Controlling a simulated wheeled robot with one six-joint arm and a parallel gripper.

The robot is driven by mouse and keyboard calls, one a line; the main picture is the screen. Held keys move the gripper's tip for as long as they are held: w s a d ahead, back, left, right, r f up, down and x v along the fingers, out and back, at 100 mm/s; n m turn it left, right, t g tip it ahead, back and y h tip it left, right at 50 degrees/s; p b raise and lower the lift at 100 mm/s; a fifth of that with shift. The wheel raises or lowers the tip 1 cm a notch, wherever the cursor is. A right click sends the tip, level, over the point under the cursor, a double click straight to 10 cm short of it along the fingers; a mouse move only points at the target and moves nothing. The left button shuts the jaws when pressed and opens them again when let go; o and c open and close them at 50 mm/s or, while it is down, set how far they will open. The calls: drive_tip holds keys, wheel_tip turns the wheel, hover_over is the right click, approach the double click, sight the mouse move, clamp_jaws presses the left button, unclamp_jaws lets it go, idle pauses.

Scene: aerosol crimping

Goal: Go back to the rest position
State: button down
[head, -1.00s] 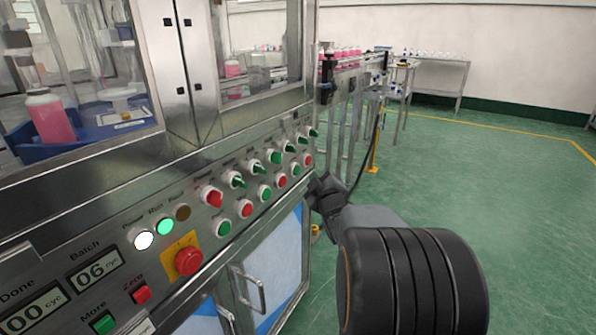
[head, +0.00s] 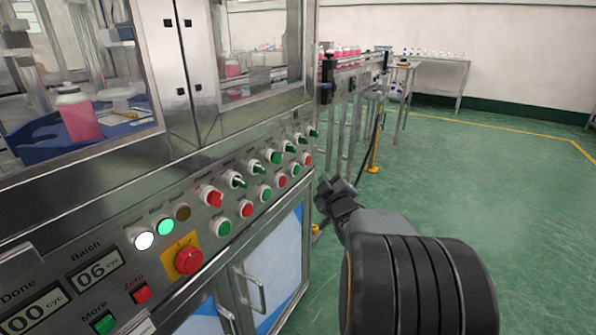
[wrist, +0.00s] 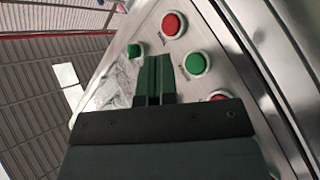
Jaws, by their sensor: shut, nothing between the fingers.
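My gripper (head: 325,193) is at the end of my dark arm, to the right of the machine's front panel in the head view. It is apart from the panel and its switches. In the wrist view the two dark green fingers (wrist: 153,78) lie close together with nothing between them. Behind them is the control panel (wrist: 140,32) with red and green buttons. The control panel also shows in the head view (head: 225,195), with lit white and green lamps and a red emergency button (head: 188,261).
The machine (head: 240,120) fills the left side. A conveyor (head: 352,66) with pink bottles stands behind my gripper. A yellow post (head: 374,155) stands on the green floor. A table (head: 440,70) stands by the far wall. The floor on the right is clear.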

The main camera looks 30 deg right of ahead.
drive_tip(key=shift+r, duration=0.1)
idle(0.3)
drive_tip(key=s+a+r+m+g+y+p, duration=0.3)
drive_tip(key=a+r+g+p, duration=0.4)
drive_tip(key=a+r+p, duration=0.95)
drive_tip(key=s+a+r+m+g+y+p, duration=0.1)
drive_tip(key=s+a+r+g+p, duration=0.2)
drive_tip(key=s+p, duration=0.3)
drive_tip(key=s+a+r+m+g+y+p, duration=0.2)
drive_tip(key=s+a+r+g+p, duration=0.2)
drive_tip(key=p, duration=0.9)
drive_tip(key=s+r, duration=0.1)
drive_tip(key=s, duration=0.2)
drive_tip(key=shift+a, duration=0.35)
drive_tip(key=shift+w, duration=0.1)
